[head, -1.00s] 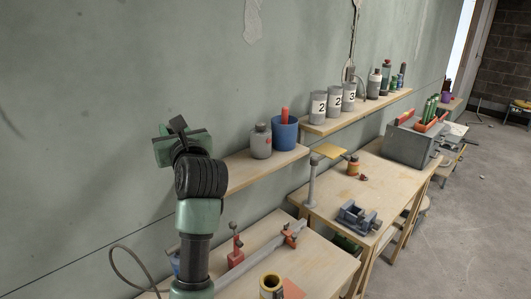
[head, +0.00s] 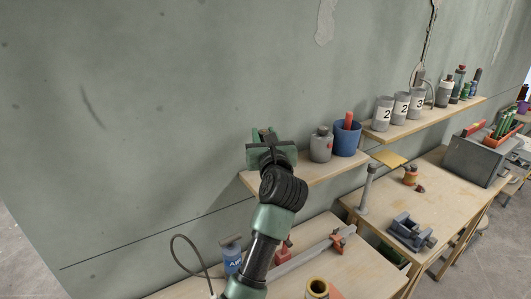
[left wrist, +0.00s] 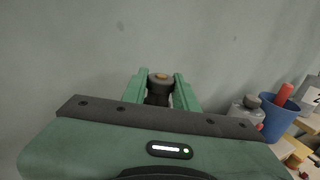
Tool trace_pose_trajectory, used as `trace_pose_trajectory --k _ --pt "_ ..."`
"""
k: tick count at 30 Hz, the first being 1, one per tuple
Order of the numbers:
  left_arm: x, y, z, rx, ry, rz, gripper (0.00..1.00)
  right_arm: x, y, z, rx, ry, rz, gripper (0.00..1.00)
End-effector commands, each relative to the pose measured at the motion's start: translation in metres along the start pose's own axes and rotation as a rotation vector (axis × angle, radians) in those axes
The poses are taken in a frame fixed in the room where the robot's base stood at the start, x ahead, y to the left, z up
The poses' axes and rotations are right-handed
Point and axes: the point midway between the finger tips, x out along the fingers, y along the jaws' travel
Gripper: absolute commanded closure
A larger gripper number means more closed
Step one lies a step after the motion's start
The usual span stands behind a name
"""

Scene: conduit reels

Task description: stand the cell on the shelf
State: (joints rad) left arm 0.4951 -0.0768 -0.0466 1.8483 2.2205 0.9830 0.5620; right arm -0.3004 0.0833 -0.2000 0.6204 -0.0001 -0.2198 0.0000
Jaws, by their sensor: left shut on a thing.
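My left gripper (head: 263,138) is at the left end of the near wooden shelf (head: 312,172), beside the wall. In the left wrist view the gripper (left wrist: 159,92) is shut on the cell (left wrist: 160,85), a dark cylinder with a copper-coloured top, upright between the green fingers. The cell's lower part is hidden by the gripper body. In the head view the gripper and wrist mostly hide the cell. I cannot tell whether its base touches the shelf. My right gripper is not in view.
A grey bottle (head: 321,145) and a blue cup (head: 347,139) with a red-handled item stand right of the gripper. Numbered grey cans (head: 384,114) stand on the farther shelf (head: 425,119). Below are a bench with a blue can (head: 232,259) and a table with a vise (head: 411,231).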

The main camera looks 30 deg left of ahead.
Motion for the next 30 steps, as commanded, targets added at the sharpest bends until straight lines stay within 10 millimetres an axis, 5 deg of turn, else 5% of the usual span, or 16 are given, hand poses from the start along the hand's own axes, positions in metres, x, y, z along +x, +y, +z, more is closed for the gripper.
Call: trace_pose_trajectory --k 15,27,28,30 --pt "0.0 0.0 -0.061 0.002 -0.001 0.0 1.0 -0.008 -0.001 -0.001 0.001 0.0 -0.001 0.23" --pt "0.0 -0.001 -0.068 -0.001 -0.002 -0.001 1.0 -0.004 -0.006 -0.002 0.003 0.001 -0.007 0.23" --pt "0.0 -0.001 -0.068 -0.001 -0.001 -0.001 0.69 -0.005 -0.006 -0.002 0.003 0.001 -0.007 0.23" --pt "0.0 -0.001 -0.067 -0.001 -0.002 -0.001 0.5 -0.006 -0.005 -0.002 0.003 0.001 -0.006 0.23"
